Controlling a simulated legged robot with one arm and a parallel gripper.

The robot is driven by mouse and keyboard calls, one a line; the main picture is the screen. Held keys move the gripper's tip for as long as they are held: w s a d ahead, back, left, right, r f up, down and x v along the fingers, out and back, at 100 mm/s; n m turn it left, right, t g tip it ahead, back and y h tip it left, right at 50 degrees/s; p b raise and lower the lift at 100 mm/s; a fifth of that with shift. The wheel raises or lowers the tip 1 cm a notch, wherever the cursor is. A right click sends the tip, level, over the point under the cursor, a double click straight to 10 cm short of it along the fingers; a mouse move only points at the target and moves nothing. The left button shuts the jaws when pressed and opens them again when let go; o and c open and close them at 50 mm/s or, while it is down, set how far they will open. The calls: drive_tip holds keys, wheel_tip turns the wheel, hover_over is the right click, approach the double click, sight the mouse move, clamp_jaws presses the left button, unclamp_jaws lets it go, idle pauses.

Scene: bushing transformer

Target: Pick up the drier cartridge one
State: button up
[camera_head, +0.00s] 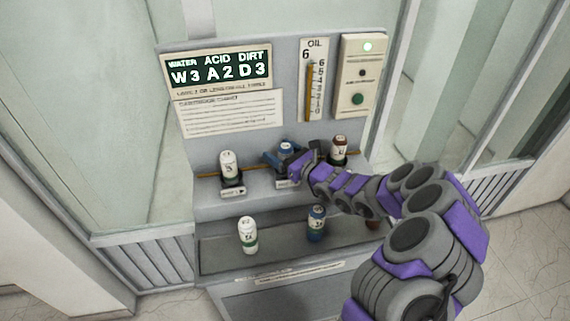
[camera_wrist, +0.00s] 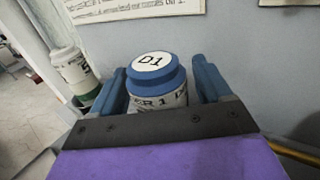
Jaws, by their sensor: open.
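Drier cartridge one (camera_wrist: 157,82) has a blue cap marked D1 and a white lettered body. It stands upright in the middle position of the panel's upper ledge, and its blue cap also shows in the head view (camera_head: 286,147). My gripper (camera_wrist: 162,80) is open, with one blue finger on each side of the cartridge. A gap shows at the right finger; the left finger is close, and contact there cannot be told. In the head view my gripper (camera_head: 284,158) partly hides the cartridge, and its lower body is hidden in both views.
A white-and-green cartridge (camera_head: 229,165) stands left on the upper ledge, a brown-capped one (camera_head: 338,150) right. The lower shelf (camera_head: 275,245) holds a green-banded cartridge (camera_head: 247,235), a blue one (camera_head: 317,222) and a brown one (camera_head: 373,223) partly behind my arm. The panel wall rises behind.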

drive_tip(key=shift+d, duration=0.1)
drive_tip(key=c, duration=1.2)
drive_tip(key=shift+r, duration=0.1)
